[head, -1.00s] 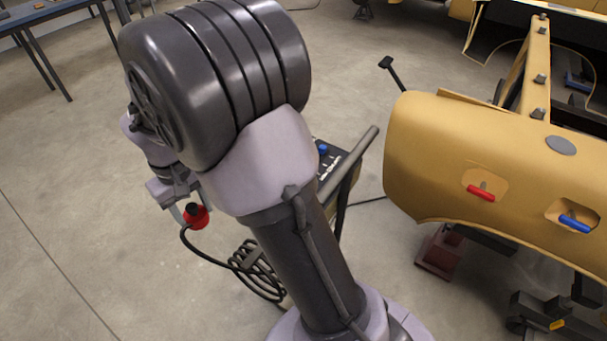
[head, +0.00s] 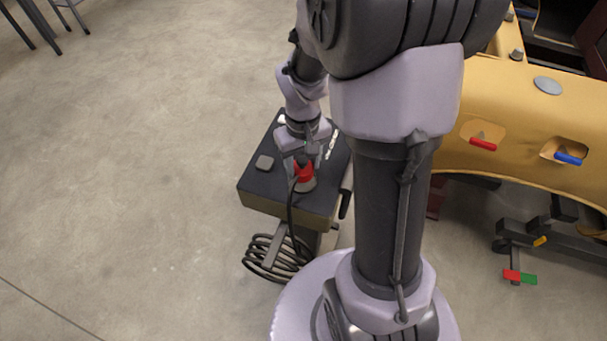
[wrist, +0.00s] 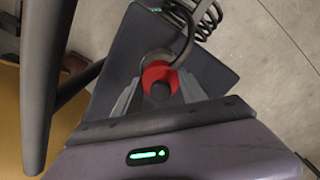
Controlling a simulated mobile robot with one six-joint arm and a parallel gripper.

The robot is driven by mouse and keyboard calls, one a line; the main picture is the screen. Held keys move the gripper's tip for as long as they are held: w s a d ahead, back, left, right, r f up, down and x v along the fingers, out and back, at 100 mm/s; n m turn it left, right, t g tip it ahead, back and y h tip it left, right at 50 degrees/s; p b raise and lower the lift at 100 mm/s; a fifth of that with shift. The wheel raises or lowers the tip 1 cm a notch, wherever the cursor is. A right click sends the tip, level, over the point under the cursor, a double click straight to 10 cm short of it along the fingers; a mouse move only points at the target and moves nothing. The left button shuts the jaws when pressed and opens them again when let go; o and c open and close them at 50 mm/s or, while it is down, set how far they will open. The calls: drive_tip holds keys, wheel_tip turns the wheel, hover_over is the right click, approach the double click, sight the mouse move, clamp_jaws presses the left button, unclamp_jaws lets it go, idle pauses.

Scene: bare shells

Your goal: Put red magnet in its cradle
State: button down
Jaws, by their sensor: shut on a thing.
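The red magnet (head: 303,171), with a dark knob and a black cable, is between the fingers of my gripper (head: 303,161). It is over the dark top of a cart. A grey round holder (head: 308,184), which looks like the cradle, shows directly below the magnet. In the wrist view the red magnet (wrist: 158,76) sits between the fingers of my gripper (wrist: 160,90), which are shut on its knob. A pale grey rim (wrist: 155,57) shows just beyond it. I cannot tell whether the magnet touches the holder or is slightly above it.
A yellow shell (head: 520,125) with red (head: 483,144) and blue (head: 568,158) handles stands at the right.

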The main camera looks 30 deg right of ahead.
sight(302, 172)
drive_tip(key=shift+f, duration=1.45)
drive_tip(key=shift+b, duration=0.3)
drive_tip(key=shift+f, duration=0.2)
drive_tip(key=c, duration=0.7)
unclamp_jaws()
drive_tip(key=shift+o, duration=0.2)
